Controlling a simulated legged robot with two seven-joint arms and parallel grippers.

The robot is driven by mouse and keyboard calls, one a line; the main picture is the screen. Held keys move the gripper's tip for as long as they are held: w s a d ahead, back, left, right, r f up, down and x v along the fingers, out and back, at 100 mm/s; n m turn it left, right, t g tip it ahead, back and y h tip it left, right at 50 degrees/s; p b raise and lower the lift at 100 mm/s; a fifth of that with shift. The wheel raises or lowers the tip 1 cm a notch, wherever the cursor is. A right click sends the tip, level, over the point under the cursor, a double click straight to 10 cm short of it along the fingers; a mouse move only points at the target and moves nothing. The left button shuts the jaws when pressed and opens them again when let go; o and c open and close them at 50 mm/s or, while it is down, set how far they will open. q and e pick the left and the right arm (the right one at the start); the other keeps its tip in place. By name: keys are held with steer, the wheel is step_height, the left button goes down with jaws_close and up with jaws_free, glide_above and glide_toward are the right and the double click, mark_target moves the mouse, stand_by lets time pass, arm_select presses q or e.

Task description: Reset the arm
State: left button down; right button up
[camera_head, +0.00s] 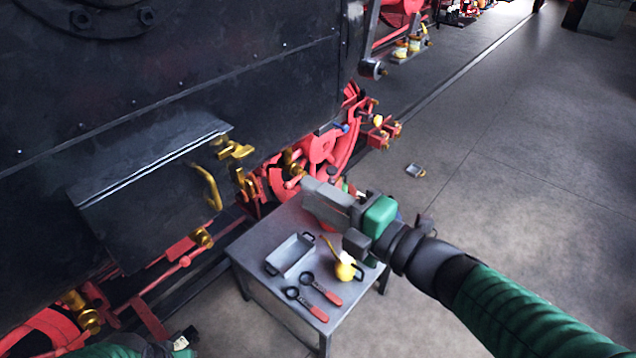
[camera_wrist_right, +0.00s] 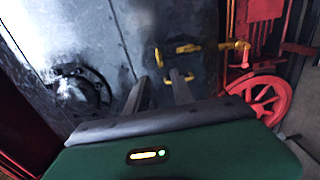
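My right arm comes in from the right in the head view, in a green sleeve. It reaches out over the far side of a small grey table (camera_head: 262,250). My right gripper (camera_head: 310,194) points left toward the red parts of a black locomotive (camera_head: 180,60). In the right wrist view its two fingers (camera_wrist_right: 160,80) stand apart with nothing between them, facing the dark metal side and brass handles (camera_wrist_right: 188,47). Only a green and dark piece of my left arm shows at the bottom left of the head view. The state of its gripper cannot be made out.
On the table are a grey tray (camera_head: 304,238), two red-handled tools (camera_head: 328,295) and a yellow oil can (camera_head: 345,271). Brass handles (camera_head: 207,187) stick out from the locomotive.

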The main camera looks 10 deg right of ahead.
steer(key=shift+s+d, duration=0.15)
steer(key=shift+s, duration=0.05)
steer(key=shift+w, duration=0.2)
steer(key=w+d+f+m+g+h+b, duration=0.1)
steer(key=d+f+m+g+h+b, duration=0.1)
steer(key=d+f+m+h, duration=0.5)
steer(key=w+d+f+m+g+h+b, duration=0.1)
steer(key=w+d+f+m+h+b, duration=0.15)
steer(key=f+m, duration=0.85)
steer(key=s+f+m+g, duration=0.3)
steer(key=s+f+g, duration=0.1)
steer(key=s+f, duration=0.3)
steer(key=s+f+m+g+h+b, duration=0.1)
steer(key=s+f+m+g, duration=0.3)
steer(key=s+f, duration=0.3)
step_height(320, 180, down, 5)
steer(key=shift+s+a+r+g, duration=0.15)
steer(key=shift+s+a+g, duration=0.1)
steer(key=shift+g, duration=0.25)
